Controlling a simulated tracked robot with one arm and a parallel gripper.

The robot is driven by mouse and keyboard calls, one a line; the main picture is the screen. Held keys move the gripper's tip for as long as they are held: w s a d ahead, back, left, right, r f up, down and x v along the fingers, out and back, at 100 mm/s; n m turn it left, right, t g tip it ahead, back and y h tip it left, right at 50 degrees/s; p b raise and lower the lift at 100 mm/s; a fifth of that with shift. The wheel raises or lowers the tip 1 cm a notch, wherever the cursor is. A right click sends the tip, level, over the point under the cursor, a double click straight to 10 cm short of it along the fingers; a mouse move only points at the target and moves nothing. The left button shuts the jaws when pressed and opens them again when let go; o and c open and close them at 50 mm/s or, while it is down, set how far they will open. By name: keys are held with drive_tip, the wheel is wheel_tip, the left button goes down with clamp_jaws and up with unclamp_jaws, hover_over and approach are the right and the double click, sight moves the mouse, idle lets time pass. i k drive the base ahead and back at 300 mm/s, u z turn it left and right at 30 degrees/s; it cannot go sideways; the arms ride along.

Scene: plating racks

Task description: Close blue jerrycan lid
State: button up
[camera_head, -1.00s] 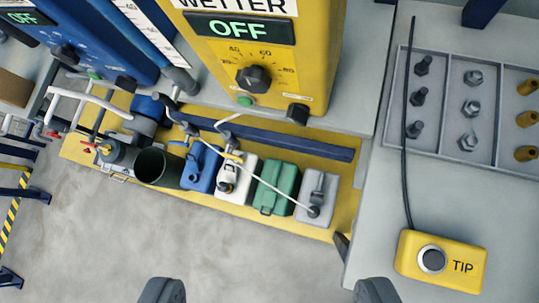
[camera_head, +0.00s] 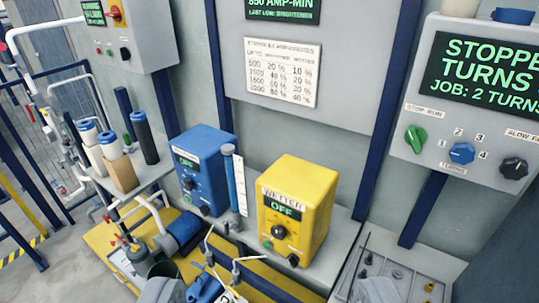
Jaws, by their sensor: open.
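The blue jerrycan (camera_head: 205,289) shows only in part at the bottom edge, on the yellow tray (camera_head: 104,243) below the bench. Its lid is too small and cut off to tell whether it is open or shut. The two fingers of my gripper (camera_head: 270,292) show at the bottom edge, wide apart, with nothing held between them. The left finger overlaps the area just left of the blue jerrycan in the picture.
A blue dosing unit (camera_head: 205,150) and a yellow unit marked WETTER (camera_head: 303,190) stand on the bench. A grey control panel (camera_head: 480,115) is at the right. Pipes and a blue pump (camera_head: 183,232) crowd the left of the tray.

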sight(197, 287)
drive_tip(key=u, duration=0.55)
drive_tip(key=k, duration=0.55)
drive_tip(key=u, duration=0.35)
drive_tip(key=i, duration=1.6)
drive_tip(key=z, duration=0.55)
